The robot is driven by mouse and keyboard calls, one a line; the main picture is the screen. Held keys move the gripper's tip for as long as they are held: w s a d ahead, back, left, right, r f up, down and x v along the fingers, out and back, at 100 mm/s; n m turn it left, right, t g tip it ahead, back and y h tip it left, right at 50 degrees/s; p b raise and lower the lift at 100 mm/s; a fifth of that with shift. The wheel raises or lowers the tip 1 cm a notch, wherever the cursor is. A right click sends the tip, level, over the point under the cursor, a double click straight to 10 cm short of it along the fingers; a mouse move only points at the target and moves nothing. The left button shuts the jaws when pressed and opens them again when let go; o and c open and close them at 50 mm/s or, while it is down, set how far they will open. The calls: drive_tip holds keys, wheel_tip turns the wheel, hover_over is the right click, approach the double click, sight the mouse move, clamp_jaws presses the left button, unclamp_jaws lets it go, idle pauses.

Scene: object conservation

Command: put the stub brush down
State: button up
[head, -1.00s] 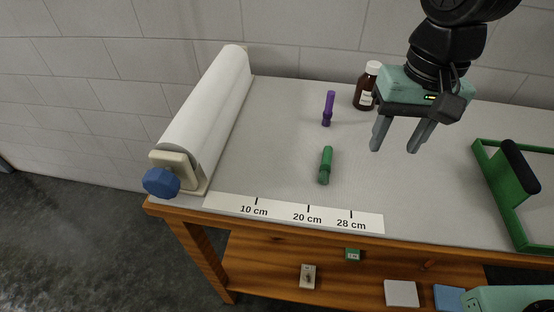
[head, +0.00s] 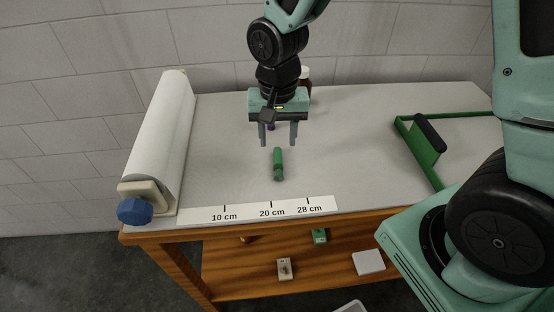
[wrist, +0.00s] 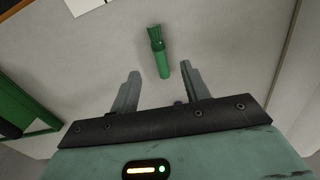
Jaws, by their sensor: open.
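A short green brush (head: 278,164) lies on the grey tabletop, behind the printed strip. In the wrist view the green brush (wrist: 162,66) shows a smooth handle and splayed bristles pointing away from my gripper. My gripper (head: 278,141) is open and empty, pointing down just behind the brush. In the wrist view the fingertips (wrist: 161,73) stand apart, with the handle end showing between them; the height gap cannot be told. A purple tool (head: 271,127) is mostly hidden behind my gripper.
A white paper roll (head: 163,125) with a blue knob (head: 134,210) stands at the left. A strip marked in centimetres (head: 245,212) runs along the front edge. A brown bottle (head: 305,84) is partly hidden behind my gripper. A green frame (head: 420,151) stands right. Tabletop between is clear.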

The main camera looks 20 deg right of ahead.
sight(278, 161)
drive_tip(key=shift+d+f+p, duration=0.15)
drive_tip(key=shift+f+p, duration=0.8)
drive_tip(key=shift+f, duration=2.9)
clamp_jaws()
